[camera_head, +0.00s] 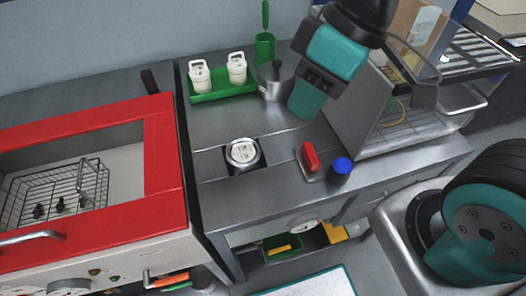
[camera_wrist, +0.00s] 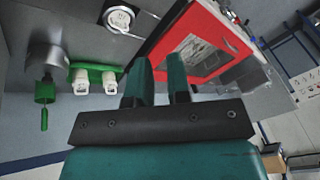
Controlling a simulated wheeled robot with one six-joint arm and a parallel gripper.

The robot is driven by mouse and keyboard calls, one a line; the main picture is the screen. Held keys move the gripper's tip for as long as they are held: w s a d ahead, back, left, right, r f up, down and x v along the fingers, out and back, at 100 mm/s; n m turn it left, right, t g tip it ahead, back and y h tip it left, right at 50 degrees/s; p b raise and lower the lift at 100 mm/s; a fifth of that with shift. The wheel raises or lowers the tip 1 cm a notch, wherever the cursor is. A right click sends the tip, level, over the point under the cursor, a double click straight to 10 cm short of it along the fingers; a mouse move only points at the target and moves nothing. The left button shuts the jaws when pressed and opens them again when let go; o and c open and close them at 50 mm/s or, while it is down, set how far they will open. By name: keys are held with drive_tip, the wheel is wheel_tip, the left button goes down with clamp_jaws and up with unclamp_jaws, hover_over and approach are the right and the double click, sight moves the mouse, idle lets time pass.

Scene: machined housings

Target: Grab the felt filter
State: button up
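I cannot tell for sure which thing is the felt filter. A round metal holder with a pale marked disc (camera_head: 243,154) sits in a recess of the steel counter; the disc also shows at the top of the wrist view (camera_wrist: 120,17). My gripper (camera_head: 303,108) is above the counter, to the right of and behind the disc. In the wrist view its two teal fingers (camera_wrist: 159,62) are apart, with nothing seen between them.
Two white canisters (camera_head: 200,77) stand on a green tray (camera_head: 222,97). Beside it are a metal pot (camera_head: 273,84) and a green cup (camera_head: 265,48). A red-handled piece (camera_head: 310,156) and a blue-capped item (camera_head: 341,169) are at the right. A red-framed machine (camera_head: 162,150) stands left.

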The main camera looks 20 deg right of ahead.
drive_tip(key=w+f+n+t+b, duration=0.2)
drive_tip(key=w+f+n, duration=0.7)
drive_tip(key=w+f, duration=0.15)
drive_tip(key=p, duration=0.1)
hover_over(245, 144)
drive_tip(key=s+d, duration=0.1)
drive_tip(key=d, duration=0.1)
wheel_tip(245, 144, down, 9)
drive_tip(key=shift+r, duration=0.1)
drive_tip(key=shift+p+x, duration=1.1)
drive_tip(key=shift+x, duration=2.15)
drive_tip(key=shift+s+d, duration=0.1)
clamp_jaws()
